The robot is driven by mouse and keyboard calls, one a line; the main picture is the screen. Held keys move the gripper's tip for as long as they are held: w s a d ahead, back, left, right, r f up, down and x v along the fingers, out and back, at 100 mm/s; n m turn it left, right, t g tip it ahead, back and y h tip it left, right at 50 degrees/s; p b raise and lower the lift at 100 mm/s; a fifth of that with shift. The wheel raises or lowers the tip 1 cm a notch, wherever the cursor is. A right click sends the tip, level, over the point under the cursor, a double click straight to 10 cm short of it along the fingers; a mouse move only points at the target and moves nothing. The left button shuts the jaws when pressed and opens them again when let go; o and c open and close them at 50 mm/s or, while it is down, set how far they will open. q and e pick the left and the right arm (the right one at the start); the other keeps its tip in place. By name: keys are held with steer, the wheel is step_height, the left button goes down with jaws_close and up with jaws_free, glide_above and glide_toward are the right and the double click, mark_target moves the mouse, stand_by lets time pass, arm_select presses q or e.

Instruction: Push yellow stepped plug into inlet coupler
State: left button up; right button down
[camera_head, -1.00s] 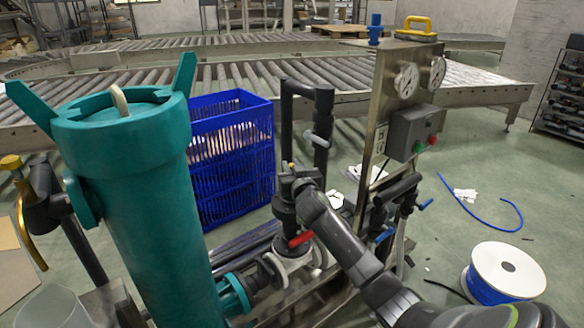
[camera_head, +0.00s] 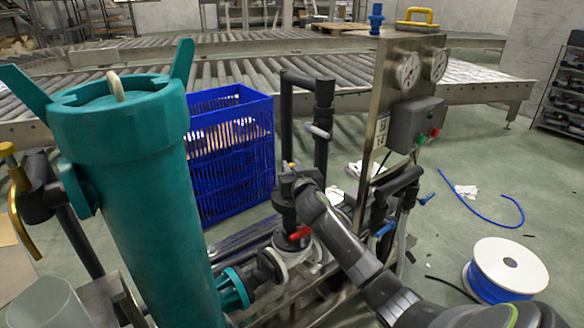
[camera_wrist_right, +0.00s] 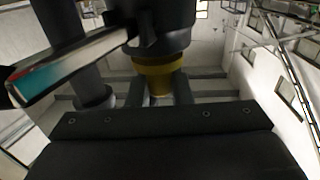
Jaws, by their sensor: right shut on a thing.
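The yellow stepped plug (camera_wrist_right: 158,74) shows in the right wrist view, between the two dark fingers of my right gripper (camera_wrist_right: 160,92). The gripper is shut on it. Its wide yellow collar meets the lower rim of a dark round coupler (camera_wrist_right: 160,28), which looks like the inlet coupler. How deep the plug sits is hidden by that rim. In the head view my right arm reaches from the lower right to the dark pipework, and its gripper (camera_head: 292,186) is mostly hidden there. The plug cannot be made out in that view. My left gripper is out of sight.
A teal filter housing (camera_head: 135,190) stands at the left. A blue crate (camera_head: 232,180) is behind the pipework. A steel gauge panel (camera_head: 370,125) rises to the right. A red valve handle (camera_head: 299,233) sits below the gripper. A hose spool (camera_head: 508,268) stands on the open floor.

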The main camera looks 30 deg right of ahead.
steer(key=shift+f+b, duration=0.3)
steer(key=shift+f, duration=0.1)
steer(key=c, duration=1.2)
jaws_free()
steer(key=shift+s, duration=0.1)
steer(key=p+v, duration=0.3)
steer(key=v, duration=1.4)
steer(key=shift+p, duration=0.4)
steer(key=shift+s, duration=0.1)
